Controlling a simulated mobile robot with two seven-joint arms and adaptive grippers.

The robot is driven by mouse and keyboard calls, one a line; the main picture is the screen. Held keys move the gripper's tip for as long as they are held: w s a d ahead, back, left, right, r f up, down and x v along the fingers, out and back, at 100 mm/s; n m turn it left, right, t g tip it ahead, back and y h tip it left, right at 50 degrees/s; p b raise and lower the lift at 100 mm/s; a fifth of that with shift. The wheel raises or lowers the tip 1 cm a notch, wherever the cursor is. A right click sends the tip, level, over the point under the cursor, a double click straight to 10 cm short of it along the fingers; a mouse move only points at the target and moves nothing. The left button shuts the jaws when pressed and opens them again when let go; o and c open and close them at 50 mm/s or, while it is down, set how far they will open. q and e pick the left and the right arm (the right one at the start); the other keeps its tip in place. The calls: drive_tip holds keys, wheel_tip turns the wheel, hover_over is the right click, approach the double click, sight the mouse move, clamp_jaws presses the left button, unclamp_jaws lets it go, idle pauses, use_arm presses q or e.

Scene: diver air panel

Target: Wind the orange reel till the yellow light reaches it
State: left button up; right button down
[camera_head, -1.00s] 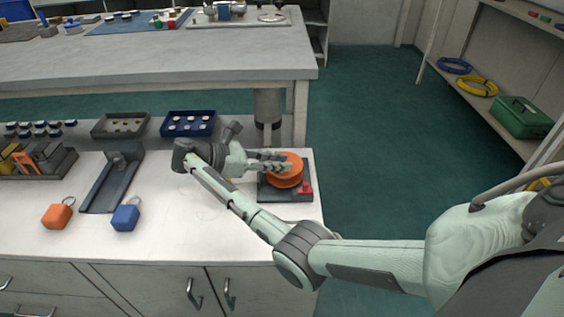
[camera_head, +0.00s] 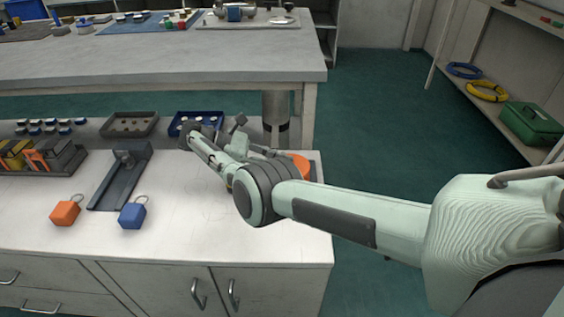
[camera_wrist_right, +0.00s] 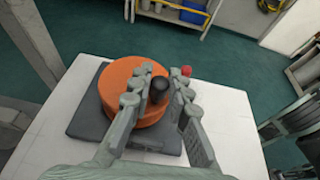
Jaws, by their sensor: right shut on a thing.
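The orange reel (camera_head: 302,164) sits at the right end of the white bench, mostly hidden behind my right arm in the head view. In the right wrist view the reel (camera_wrist_right: 119,85) is a round orange drum on a dark grey base (camera_wrist_right: 84,128). A black knob (camera_wrist_right: 160,87) stands up on it. My right gripper (camera_wrist_right: 160,80) has a finger on each side of the knob and is shut on it. A small red part (camera_wrist_right: 186,71) shows just beyond the right fingertip. No yellow light can be made out. My left gripper is not in view.
An orange block (camera_head: 65,213) and a blue block (camera_head: 132,215) with rings lie on the bench's left. The front middle of the bench is clear.

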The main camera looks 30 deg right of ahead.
drive_tip(key=shift+d+r, duration=0.15)
drive_tip(key=shift+d, duration=0.1)
drive_tip(key=c, duration=1.5)
unclamp_jaws()
drive_tip(key=shift+c, duration=0.2)
drive_tip(key=shift+o, duration=0.5)
drive_tip(key=shift+a, duration=0.1)
drive_tip(key=shift+w+a+r, duration=0.2)
drive_tip(key=shift+r, duration=0.2)
drive_tip(key=shift+s+r, duration=0.15)
drive_tip(key=shift+r, duration=0.45)
drive_tip(key=r, duration=0.8)
drive_tip(key=shift+d, duration=0.25)
